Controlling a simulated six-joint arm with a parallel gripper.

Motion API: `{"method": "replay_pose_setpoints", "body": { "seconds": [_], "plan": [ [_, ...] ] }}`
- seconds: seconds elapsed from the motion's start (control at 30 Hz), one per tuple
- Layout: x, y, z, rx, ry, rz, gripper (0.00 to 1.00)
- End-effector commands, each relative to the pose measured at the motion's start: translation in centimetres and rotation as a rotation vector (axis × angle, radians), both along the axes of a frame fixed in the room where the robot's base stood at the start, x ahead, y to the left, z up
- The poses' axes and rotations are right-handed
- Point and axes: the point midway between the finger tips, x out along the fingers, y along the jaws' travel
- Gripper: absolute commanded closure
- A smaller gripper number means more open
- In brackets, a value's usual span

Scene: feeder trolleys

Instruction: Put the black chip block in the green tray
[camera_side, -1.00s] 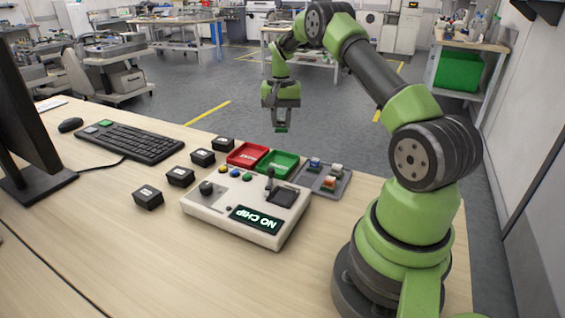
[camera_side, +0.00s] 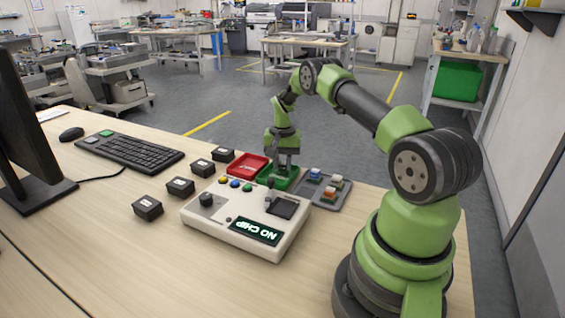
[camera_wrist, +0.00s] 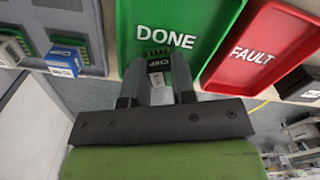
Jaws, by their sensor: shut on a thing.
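My gripper (camera_wrist: 158,82) is shut on the black chip block (camera_wrist: 159,66), which has a white label reading CHIP and shows between the two fingers in the wrist view. The green tray (camera_wrist: 134,28), marked DONE, lies under and beyond the fingers there. In the side view my gripper (camera_side: 283,172) is down at the green tray (camera_side: 265,178), pointing downward. The held block is mostly hidden in the side view. I cannot tell whether it touches the tray floor.
A red tray (camera_side: 246,166) marked FAULT adjoins on the left. A grey tray (camera_side: 330,199) with several coloured chip blocks is on the right. The white tester box (camera_side: 230,222), reading NO CHIP, stands in front with its lever. Several black labelled blocks (camera_side: 180,187) sit left of it.

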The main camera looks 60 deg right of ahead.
Motion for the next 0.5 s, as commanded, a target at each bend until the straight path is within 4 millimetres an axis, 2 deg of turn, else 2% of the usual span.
{"method": "replay_pose_setpoints", "body": {
  "seconds": [0.17, 0.2, 0.23, 0.5],
  "plan": [
    [0.0, 0.0, -0.28, 0.0, 0.0, 0.0, 0.98],
    [0.02, -0.01, -0.25, -0.001, 0.0, 0.0, 0.69],
    [0.02, -0.01, -0.23, -0.001, 0.0, 0.0, 0.65],
    [0.01, -0.01, -0.14, 0.0, 0.0, 0.0, 0.65]
  ]
}}
